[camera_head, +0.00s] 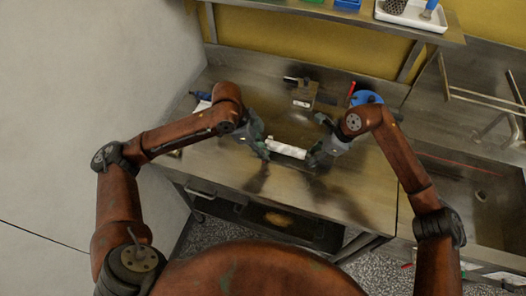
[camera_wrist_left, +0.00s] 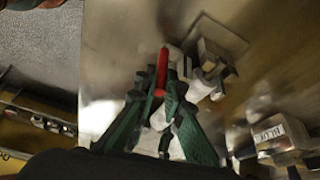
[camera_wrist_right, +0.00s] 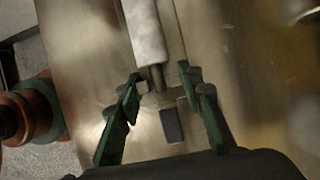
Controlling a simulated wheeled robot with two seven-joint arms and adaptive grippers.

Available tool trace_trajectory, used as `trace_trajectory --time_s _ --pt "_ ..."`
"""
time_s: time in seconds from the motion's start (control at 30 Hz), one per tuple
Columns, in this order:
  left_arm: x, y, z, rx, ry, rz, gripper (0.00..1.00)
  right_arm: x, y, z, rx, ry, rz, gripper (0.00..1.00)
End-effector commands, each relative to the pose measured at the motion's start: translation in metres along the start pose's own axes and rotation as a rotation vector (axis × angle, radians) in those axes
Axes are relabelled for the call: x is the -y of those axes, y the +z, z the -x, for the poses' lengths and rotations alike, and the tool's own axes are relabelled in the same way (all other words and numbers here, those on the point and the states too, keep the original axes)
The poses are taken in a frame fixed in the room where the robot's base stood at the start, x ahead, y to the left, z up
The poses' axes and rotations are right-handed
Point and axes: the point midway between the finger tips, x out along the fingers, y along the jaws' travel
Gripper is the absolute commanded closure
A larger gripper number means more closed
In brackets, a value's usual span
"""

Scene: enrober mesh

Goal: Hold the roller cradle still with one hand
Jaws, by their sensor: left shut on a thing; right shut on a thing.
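A white roller (camera_head: 287,149) lies across the steel worktop between my grippers; its cradle is mostly hidden by them in the head view. The right wrist view shows the roller (camera_wrist_right: 147,30), its metal shaft end and the cradle's dark end block (camera_wrist_right: 171,125). My right gripper (camera_head: 316,155) is at the roller's right end, its fingers (camera_wrist_right: 160,90) on both sides of the cradle's end piece, shut on it. My left gripper (camera_head: 262,150) is at the left end. Its fingers (camera_wrist_left: 162,85) are shut on a red handle (camera_wrist_left: 162,70), with white parts below partly hidden.
A labelled metal block (camera_head: 303,95) stands behind the roller; it also shows in the left wrist view (camera_wrist_left: 280,132). A blue round item (camera_head: 366,97) sits at the back right. The worktop's front (camera_head: 300,190) is clear. A sink (camera_head: 470,195) lies to the right.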

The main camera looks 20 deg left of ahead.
Motion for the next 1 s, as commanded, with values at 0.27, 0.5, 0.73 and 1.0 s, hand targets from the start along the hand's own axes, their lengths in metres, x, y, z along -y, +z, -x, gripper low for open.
trace_trajectory --time_s 0.27,0.5,0.73,1.0 --pt "-0.007 -0.036 -0.014 -0.003 0.001 -0.007 1.0 0.0 0.0 0.0 0.0 0.0 0.001 1.0" --pt "-0.02 -0.096 -0.038 -0.004 0.0 -0.005 1.0 -0.001 0.001 0.0 0.001 0.001 0.001 1.0" --pt "-0.025 -0.118 -0.048 -0.003 -0.001 -0.003 1.0 -0.001 0.001 0.0 0.002 0.001 0.001 1.0" --pt "-0.025 -0.119 -0.048 -0.005 -0.001 -0.003 1.0 -0.001 0.002 -0.001 0.004 0.002 0.001 1.0"
